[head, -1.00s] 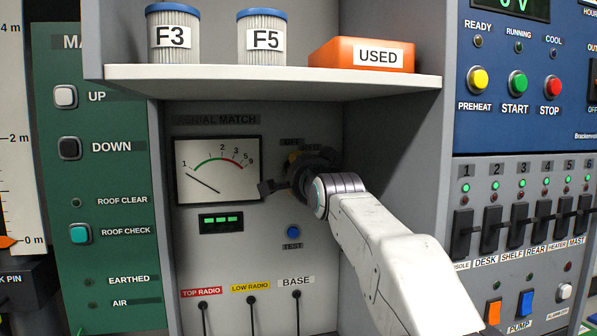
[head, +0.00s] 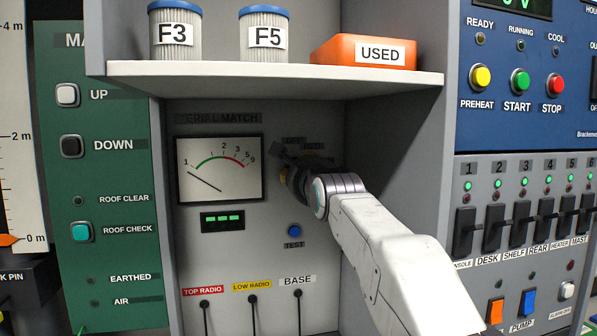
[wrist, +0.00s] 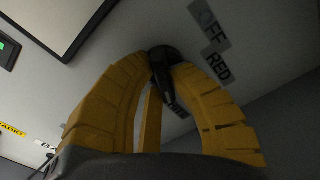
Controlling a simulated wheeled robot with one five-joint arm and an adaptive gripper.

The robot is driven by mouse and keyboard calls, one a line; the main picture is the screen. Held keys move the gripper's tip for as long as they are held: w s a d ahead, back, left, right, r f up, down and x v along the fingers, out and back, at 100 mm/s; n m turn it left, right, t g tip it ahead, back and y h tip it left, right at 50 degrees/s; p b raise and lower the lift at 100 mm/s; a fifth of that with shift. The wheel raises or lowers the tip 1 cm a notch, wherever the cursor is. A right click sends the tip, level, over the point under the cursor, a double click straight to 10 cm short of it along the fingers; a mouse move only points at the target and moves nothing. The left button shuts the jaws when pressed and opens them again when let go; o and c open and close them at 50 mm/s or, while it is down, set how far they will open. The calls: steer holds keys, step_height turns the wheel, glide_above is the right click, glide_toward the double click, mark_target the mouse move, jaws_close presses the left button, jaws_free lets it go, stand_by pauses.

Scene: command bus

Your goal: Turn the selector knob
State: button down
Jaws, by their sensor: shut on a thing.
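The selector knob (wrist: 160,58) is black and sits on the grey panel. In the wrist view its body lies between the tips of my two yellow fingers, with a dark pointer-like part reaching down between them. My gripper (wrist: 163,72) is shut on the knob. The "OFF" label (wrist: 209,25) and the "RED" label (wrist: 217,66) are to the knob's right in that view. In the head view my gripper (head: 290,175) is against the panel right of the meter and hides the knob and part of its labels.
A needle meter (head: 218,168) is left of my gripper, and a blue button (head: 294,230) is below it. A shelf (head: 250,78) with filters and an orange "USED" box overhangs above. A grey side wall (head: 400,150) stands close on the right.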

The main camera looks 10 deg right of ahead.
steer(key=shift+m, duration=0.5)
steer(key=c, duration=1.1)
jaws_free()
steer(key=shift+s, duration=6)
